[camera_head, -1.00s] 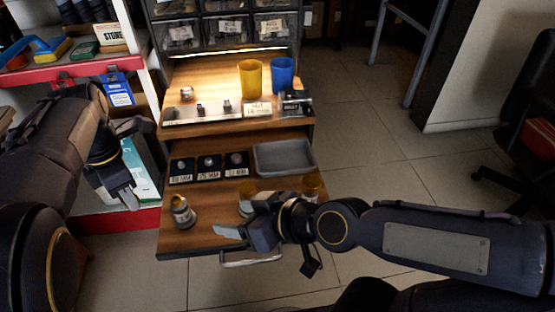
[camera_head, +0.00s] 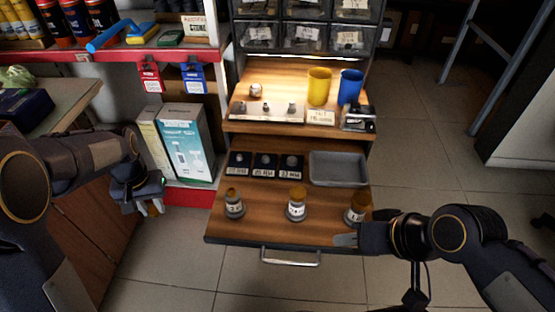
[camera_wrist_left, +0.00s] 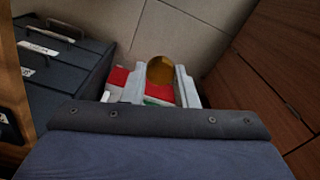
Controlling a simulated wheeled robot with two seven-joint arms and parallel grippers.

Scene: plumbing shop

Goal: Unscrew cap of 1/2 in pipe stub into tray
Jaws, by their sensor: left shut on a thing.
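The grey tray (camera_head: 338,169) lies behind the right two and looks empty. My left gripper (camera_head: 150,209) is off the shelf to the left, pointing down. In the left wrist view it is shut on a round brass cap (camera_wrist_left: 160,70). My right gripper (camera_head: 346,240) is at the shelf's front edge, just before the right stub; its jaw gap is unclear.
Black size cards (camera_head: 265,165) lie left of the tray. Yellow (camera_head: 319,86) and blue (camera_head: 349,87) cups stand on the upper shelf. A boxed product (camera_head: 182,143) and red shelving (camera_head: 140,55) are behind my left gripper. Floor in front is clear.

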